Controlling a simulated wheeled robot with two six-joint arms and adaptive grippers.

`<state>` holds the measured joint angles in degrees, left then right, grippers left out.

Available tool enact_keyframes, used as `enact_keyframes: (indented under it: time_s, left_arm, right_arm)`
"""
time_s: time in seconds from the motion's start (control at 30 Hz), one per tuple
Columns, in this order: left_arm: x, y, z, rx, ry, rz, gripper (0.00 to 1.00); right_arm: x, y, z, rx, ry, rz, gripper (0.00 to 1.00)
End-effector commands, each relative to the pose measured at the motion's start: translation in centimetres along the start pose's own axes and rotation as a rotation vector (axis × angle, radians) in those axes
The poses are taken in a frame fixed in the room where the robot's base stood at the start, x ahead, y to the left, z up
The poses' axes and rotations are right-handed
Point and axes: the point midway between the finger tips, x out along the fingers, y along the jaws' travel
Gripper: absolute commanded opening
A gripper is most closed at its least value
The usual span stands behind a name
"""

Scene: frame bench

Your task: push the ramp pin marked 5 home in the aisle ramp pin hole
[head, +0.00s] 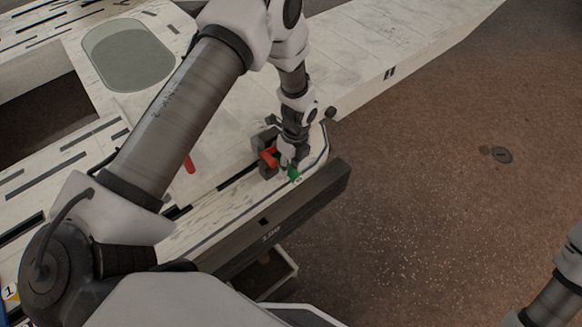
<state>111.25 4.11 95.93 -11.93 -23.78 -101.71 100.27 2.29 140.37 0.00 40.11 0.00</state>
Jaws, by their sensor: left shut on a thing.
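My left gripper (288,158) points down at the rounded end of the pale bench and is shut on a small green pin (293,173). The pin has a tiny pale mark that is too small to read. A dark block (264,138) with a red part (269,157) stands just left of the gripper's fingers. The aisle ramp pin hole cannot be made out; the gripper and block cover that spot. My right gripper is out of view; only part of my right arm shows at the bottom right.
The pale bench (350,45) has dark slots and an oval greenish recess (128,57). A red piece (190,164) lies beside my left arm. A dark beam (300,212) runs along the bench's front edge, with an open box (268,274) below. The brown floor at right is mostly clear.

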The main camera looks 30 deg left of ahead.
Motion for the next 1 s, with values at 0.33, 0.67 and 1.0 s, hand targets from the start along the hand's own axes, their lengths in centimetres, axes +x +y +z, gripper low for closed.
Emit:
enact_keyframes:
  time_s: [0.33, 0.67, 1.0]
  left_arm:
    - [0.0, 0.0, 0.9, -0.001, 0.0, 0.0, 0.0]
    - [0.0, 0.0, 1.7, 0.0, 0.0, 0.0, 0.0]
    - [0.0, 0.0, 2.4, 0.0, 0.0, 0.0, 0.0]
  right_arm:
    - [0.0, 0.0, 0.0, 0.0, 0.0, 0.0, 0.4]
    - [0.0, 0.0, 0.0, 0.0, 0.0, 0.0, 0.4]
    - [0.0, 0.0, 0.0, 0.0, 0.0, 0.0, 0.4]
